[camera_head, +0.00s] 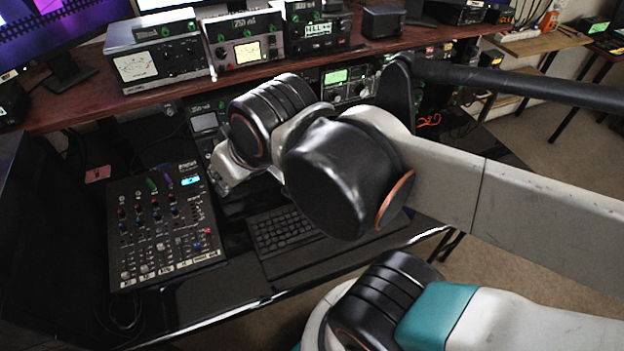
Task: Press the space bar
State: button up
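A black keyboard (285,230) lies on the dark desk right of the mixer in the camera_head view. Its left part shows, and its right part is hidden behind my arm. I cannot make out the space bar among the dark keys. My arm reaches in from the right, with its dark joints above the keyboard. My gripper is hidden or out of view, so its fingers do not show.
A mixer (165,228) with knobs and sliders stands left of the keyboard. A raised red-brown shelf (90,98) behind carries meters, including one with a white dial (150,62), and radio sets. The desk strip before the keyboard (215,296) is clear.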

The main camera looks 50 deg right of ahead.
aim_at(306, 236)
jog(key=z, duration=0.75)
